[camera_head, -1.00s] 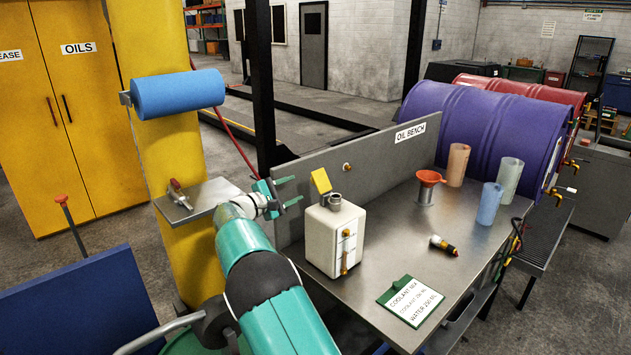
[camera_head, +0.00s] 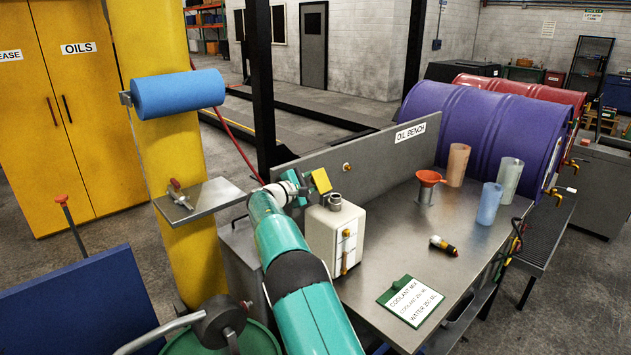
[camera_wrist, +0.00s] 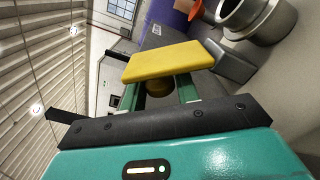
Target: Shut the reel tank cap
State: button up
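A cream tank (camera_head: 335,235) stands on the bench with a short metal filler neck (camera_head: 335,200) on top. Its yellow cap (camera_head: 321,180) is tilted up at the left of the neck, which is uncovered. My gripper (camera_head: 304,185) is at the left of the raised cap, level with it. In the wrist view, the cap (camera_wrist: 168,61) lies across the front of my gripper (camera_wrist: 158,85) and hides the fingertips. The green fingers are spread apart with a gap between them. Whether they touch the cap I cannot tell. The open neck (camera_wrist: 252,18) shows at upper right.
A grey back panel (camera_head: 375,165) rises behind the tank. A red funnel (camera_head: 429,178), several translucent beakers, a small torch-like object (camera_head: 443,245) and a green clipboard (camera_head: 410,301) are farther right. A steel shelf (camera_head: 205,200) on the yellow column is to the left.

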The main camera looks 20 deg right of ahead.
jog(key=c, duration=0.5)
jog(key=shift+o, duration=0.2)
